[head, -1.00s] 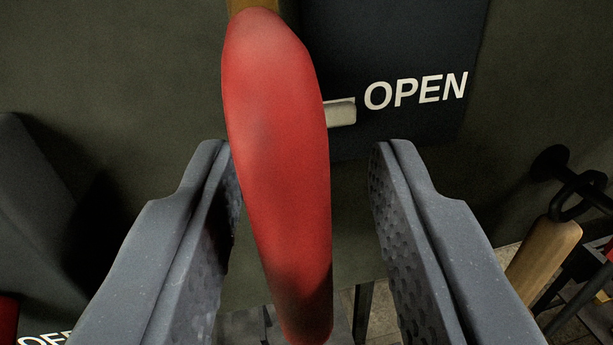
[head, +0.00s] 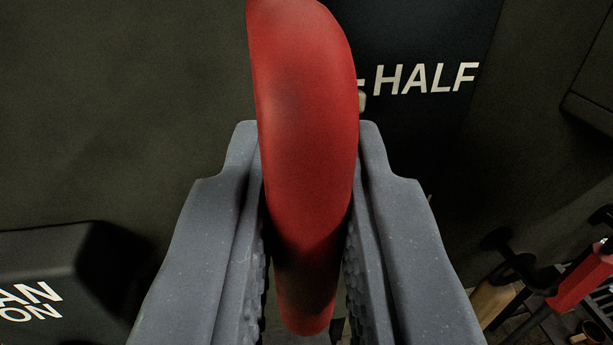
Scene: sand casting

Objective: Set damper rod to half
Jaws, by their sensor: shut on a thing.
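The damper rod's red handle (head: 305,110) fills the middle of the head view, worn dark toward its lower end. My gripper (head: 310,150) is shut on it, one finger on each side. The dark label plate behind it reads HALF (head: 425,78), just right of the handle. A small pale mark (head: 361,96) shows between the handle and the word, mostly hidden by the handle. The rod behind the handle is hidden.
A dark box (head: 60,265) with white lettering, partly cut off, sits at the lower left. At the lower right are a wooden handle (head: 493,303), a red object (head: 580,280) and dark metal parts. The dark green wall (head: 120,110) is clear at the upper left.

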